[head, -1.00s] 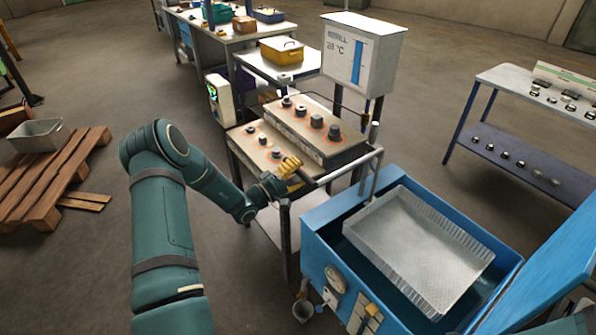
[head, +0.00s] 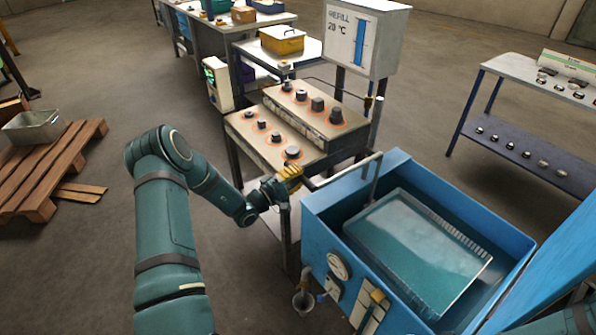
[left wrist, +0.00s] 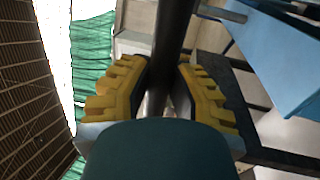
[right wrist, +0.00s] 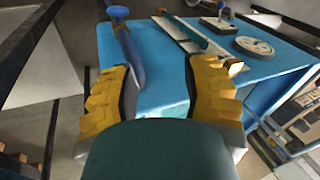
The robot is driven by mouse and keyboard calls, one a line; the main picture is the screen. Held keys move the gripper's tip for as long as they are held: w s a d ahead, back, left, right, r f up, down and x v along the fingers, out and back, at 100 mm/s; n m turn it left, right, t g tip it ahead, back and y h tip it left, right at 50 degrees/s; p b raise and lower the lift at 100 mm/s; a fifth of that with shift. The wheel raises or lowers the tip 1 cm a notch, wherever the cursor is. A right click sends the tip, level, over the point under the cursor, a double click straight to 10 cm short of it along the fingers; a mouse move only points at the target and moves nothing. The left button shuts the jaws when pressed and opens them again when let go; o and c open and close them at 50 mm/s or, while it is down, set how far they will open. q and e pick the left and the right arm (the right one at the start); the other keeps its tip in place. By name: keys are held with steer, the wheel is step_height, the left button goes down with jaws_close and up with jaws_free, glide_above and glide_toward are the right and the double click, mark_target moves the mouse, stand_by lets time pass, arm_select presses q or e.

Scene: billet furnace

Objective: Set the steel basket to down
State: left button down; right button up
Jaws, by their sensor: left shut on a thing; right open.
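The steel basket (head: 420,250), a shallow mesh tray, lies in the blue tank (head: 330,205) at the right of the head view. Bluish-green liquid covers most of its floor, and part of its rim shows. A bent bar (head: 345,172) runs from the tank's upright rod towards my left gripper (head: 289,177). My left gripper is shut on this dark bar, which also shows between its fingers in the left wrist view (left wrist: 174,35). My right gripper (right wrist: 163,85) is open near the blue tank front. A blue knobbed lever (right wrist: 127,50) stands beside its left finger, contact unclear.
A bench with hot-looking billets (head: 290,120) stands behind my left gripper. A refill box (head: 365,38) rises behind it. The raised blue lid (head: 565,260) is at the right. A shelf with small parts (head: 530,150) stands back right. Open floor lies left of the bench.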

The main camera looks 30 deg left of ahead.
arm_select(q)
step_height(320, 180, down, 12)
steer(key=b, duration=0.7)
steer(key=shift+f, duration=0.25)
steer(key=shift+s+d, duration=0.1)
steer(key=shift+s, duration=0.05)
steer(key=c, duration=1.2)
jaws_free()
steer(key=o, duration=0.4)
steer(key=shift+c, duration=0.2)
steer(key=shift+r, duration=0.1)
